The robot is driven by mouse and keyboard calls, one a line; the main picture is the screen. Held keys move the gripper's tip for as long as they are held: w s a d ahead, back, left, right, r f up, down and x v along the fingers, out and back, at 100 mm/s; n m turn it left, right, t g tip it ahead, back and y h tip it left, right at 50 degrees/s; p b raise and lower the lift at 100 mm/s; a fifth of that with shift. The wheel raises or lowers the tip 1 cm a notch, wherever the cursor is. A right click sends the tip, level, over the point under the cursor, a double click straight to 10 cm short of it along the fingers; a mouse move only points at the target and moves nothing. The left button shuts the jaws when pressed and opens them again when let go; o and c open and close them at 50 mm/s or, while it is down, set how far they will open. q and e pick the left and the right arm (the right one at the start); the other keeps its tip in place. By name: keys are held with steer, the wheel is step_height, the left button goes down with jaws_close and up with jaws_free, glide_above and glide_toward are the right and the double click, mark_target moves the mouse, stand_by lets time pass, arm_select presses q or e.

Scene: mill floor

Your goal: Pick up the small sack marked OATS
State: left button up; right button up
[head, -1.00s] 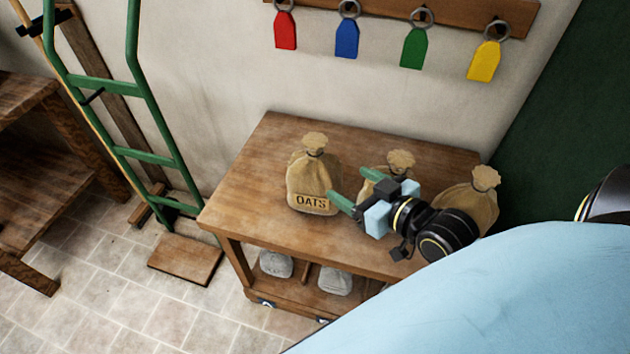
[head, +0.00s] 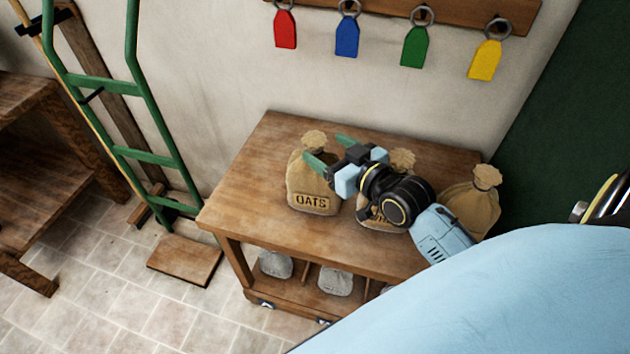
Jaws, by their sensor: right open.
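The small sack marked OATS (head: 312,197) stands upright on the wooden cart's top (head: 245,185), its label facing me. My right gripper (head: 328,150) is open, with its green fingers pointing left beside and over the right side of the sack's upper part. One finger overlaps the sack near its neck in the picture; I cannot tell if it touches. The other finger is farther back, right of the tied top. Nothing is between the fingers that I can make out. My left gripper is out of view.
A second sack (head: 374,215) stands behind my right gripper, its label mostly covered. A third sack (head: 473,205) is at the right end. Grey weights (head: 335,282) sit on the lower shelf. A green hand truck (head: 150,157) stands left. Coloured tags (head: 347,38) hang above. The cart's left top is clear.

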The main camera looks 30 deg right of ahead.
steer(key=x, duration=0.4)
steer(key=shift+w+a, duration=0.15)
steer(key=shift+w, duration=0.15)
jaws_close()
steer(key=shift+r, duration=0.3)
